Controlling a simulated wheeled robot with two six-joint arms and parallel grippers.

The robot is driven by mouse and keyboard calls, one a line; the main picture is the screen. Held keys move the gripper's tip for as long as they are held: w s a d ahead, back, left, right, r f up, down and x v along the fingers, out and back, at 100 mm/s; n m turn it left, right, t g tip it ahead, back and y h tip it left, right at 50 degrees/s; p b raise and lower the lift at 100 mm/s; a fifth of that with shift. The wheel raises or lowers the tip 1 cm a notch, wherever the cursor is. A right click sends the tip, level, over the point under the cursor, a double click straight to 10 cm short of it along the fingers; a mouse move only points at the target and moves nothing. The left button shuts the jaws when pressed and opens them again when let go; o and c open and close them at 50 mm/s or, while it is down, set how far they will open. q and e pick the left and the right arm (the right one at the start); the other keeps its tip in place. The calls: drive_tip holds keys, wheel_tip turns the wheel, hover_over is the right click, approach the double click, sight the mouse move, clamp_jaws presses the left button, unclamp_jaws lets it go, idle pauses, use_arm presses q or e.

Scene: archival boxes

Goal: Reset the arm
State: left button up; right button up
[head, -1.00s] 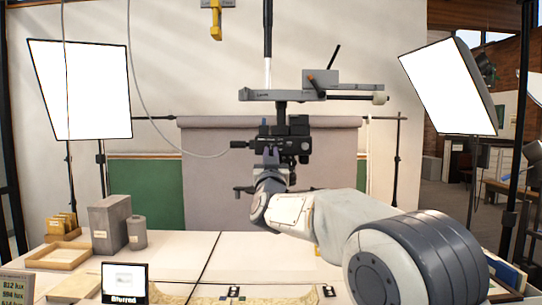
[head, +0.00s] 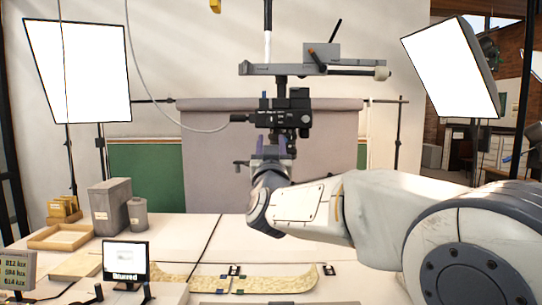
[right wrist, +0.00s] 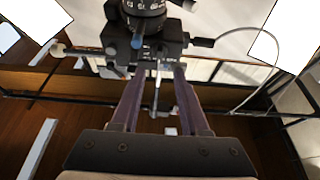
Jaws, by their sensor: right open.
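My right gripper (head: 272,148) is raised over the table in the head view, its arm coming in from the right. Its two purplish fingers are apart with nothing between them. They point up just below a black camera body (head: 285,118) on an overhead mount. In the right wrist view the open fingers (right wrist: 157,98) reach toward that same camera (right wrist: 145,42). I cannot tell whether they touch it. My left gripper does not show.
The table (head: 190,232) holds a small monitor reading "Blurred" (head: 125,260), a grey box (head: 110,207), a grey cylinder (head: 138,216), a wooden tray (head: 42,241) and a tan curved strip (head: 275,284). Softbox lights (head: 78,72) stand at both sides.

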drive_tip(key=shift+v, duration=0.85)
drive_tip(key=d+f+n+g+y, duration=0.25)
drive_tip(key=f+g, duration=0.25)
drive_tip(key=f, duration=0.9)
drive_tip(key=s+d+f+g+h, duration=0.1)
drive_tip(key=s+d+f+g, duration=0.35)
drive_tip(key=f, duration=0.55)
drive_tip(key=s+d+f+g, duration=0.4)
drive_tip(key=s+d+f, duration=0.1)
drive_tip(key=f, duration=0.5)
drive_tip(key=s+d+f+m+g+h, duration=0.1)
drive_tip(key=s+d+f+g, duration=0.2)
drive_tip(key=s+f, duration=0.35)
drive_tip(key=s+d+f+m+g+h, duration=0.1)
drive_tip(key=s+d+f+m+g, duration=0.2)
drive_tip(key=s, duration=0.6)
drive_tip(key=s+a+r+n+g, duration=0.1)
drive_tip(key=s+a+r+n, duration=0.1)
drive_tip(key=s+a+n, duration=0.2)
drive_tip(key=s+a+r+n+g+y, duration=0.1)
drive_tip(key=s+a+r+n+g, duration=0.1)
drive_tip(key=s+a+n, duration=0.3)
drive_tip(key=s+a+r, duration=0.1)
drive_tip(key=s+a, duration=0.3)
drive_tip(key=s, duration=0.1)
drive_tip(key=shift+s+a+r, duration=0.15)
drive_tip(key=shift+s+r, duration=0.05)
drive_tip(key=shift+r, duration=0.05)
